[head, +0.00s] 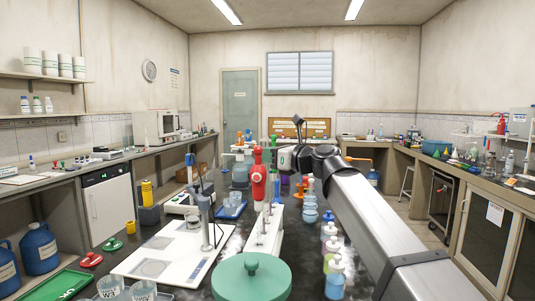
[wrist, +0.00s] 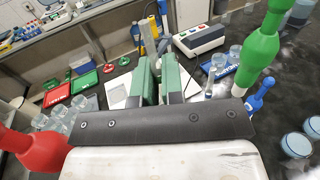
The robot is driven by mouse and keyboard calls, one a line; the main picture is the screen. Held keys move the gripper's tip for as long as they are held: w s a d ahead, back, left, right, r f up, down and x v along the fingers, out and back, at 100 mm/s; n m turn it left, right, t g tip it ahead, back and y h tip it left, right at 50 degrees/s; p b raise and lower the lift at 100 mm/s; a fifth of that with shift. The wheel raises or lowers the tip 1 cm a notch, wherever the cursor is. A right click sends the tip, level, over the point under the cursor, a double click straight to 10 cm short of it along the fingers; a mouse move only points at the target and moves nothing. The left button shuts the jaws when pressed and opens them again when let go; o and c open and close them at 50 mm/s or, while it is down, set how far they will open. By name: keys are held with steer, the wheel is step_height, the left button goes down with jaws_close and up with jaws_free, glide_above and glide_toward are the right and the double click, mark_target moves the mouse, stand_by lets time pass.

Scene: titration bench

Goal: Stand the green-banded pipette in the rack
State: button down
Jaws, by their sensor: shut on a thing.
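My gripper (head: 285,158) is above the middle of the bench in the head view. Its two green-faced fingers (wrist: 161,68) are nearly together in the wrist view, shut on a slim thing I take to be the green-banded pipette. Fingers hide most of it, and I cannot make out its band. The long white rack (head: 262,245) stands on the dark bench below and nearer, with thin upright stems in it. A red bulb (head: 258,180) stands above it, left of my gripper. A green bulb (wrist: 258,52) shows close on the right in the wrist view.
A burette stand (head: 207,220) on a white base is left of the rack. A large green round lid (head: 251,278) is in front. Capped bottles (head: 334,280) and small beakers (head: 310,215) line the right. A blue bulb (wrist: 258,97) is near the green one.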

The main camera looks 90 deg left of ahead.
steer(key=shift+f, duration=0.45)
stand_by(0.3)
steer(key=c, duration=1.2)
jaws_free()
steer(key=shift+o, duration=0.2)
steer(key=v, duration=1)
steer(key=shift+w+d, duration=0.25)
steer(key=shift+w, duration=0.1)
